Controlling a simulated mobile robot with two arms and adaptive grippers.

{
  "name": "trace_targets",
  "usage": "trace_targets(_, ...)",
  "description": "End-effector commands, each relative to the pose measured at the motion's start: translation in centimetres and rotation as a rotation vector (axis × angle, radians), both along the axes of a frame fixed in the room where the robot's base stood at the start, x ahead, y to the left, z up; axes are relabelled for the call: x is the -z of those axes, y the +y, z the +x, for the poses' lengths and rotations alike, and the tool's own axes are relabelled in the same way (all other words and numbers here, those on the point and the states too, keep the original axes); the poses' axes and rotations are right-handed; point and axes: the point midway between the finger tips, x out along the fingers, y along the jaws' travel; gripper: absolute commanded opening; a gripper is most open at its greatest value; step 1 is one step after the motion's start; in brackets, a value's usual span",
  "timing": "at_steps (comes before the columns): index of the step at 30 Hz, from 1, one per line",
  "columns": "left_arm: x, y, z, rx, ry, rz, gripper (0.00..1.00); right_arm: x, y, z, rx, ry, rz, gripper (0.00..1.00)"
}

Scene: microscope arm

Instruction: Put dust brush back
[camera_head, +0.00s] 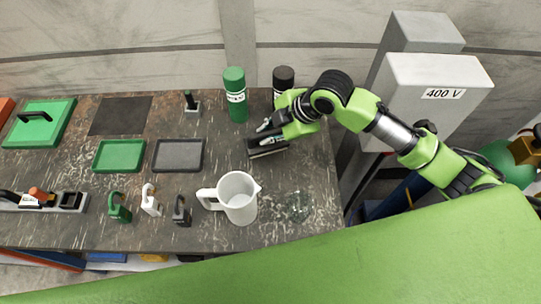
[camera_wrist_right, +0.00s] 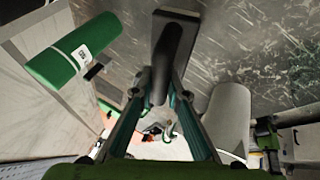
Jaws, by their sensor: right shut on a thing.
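The dust brush (camera_head: 268,151) is a dark bar-shaped head with a dark rounded handle. It is at the right part of the table, in front of the two bottles. My right gripper (camera_head: 270,136) is shut on it. In the right wrist view the brush head (camera_wrist_right: 174,40) points away, with its handle between the fingers (camera_wrist_right: 160,88) of the gripper. I cannot tell whether the brush touches the table or hangs just above it. The bristles are mostly hidden. My left gripper is in neither view.
A green bottle (camera_head: 235,95) and a black bottle (camera_head: 283,78) stand behind the brush. A white pitcher (camera_head: 239,198) stands in front, beside a speckled patch (camera_head: 298,204). Green (camera_head: 119,156) and grey (camera_head: 179,155) trays lie left. A grey 400 V box (camera_head: 430,95) stands right.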

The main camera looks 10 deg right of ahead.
Motion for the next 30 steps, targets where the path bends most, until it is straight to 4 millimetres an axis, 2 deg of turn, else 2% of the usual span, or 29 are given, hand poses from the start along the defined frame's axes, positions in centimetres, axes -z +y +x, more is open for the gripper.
trace_targets(1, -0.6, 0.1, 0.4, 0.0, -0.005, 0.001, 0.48, -1.3, -0.2, 0.4, -0.017, 0.032, -0.007, 0.0)
trace_targets(6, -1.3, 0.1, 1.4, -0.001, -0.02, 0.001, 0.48, -3.6, -0.5, 0.2, -0.072, 0.139, -0.019, 0.0)
trace_targets(12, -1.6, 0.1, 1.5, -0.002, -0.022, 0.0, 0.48, -5.0, -0.8, 0.0, -0.098, 0.2, -0.025, 0.0)
trace_targets(14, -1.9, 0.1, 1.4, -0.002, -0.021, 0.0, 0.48, -4.7, -0.8, -0.1, -0.102, 0.209, -0.027, 0.0)
trace_targets(22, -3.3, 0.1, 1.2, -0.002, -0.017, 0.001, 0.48, 0.0, -0.8, -0.3, -0.102, 0.213, -0.027, 0.0)
trace_targets(30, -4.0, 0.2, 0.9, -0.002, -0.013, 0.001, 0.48, 2.4, -0.7, -0.3, -0.103, 0.211, -0.027, 0.0)
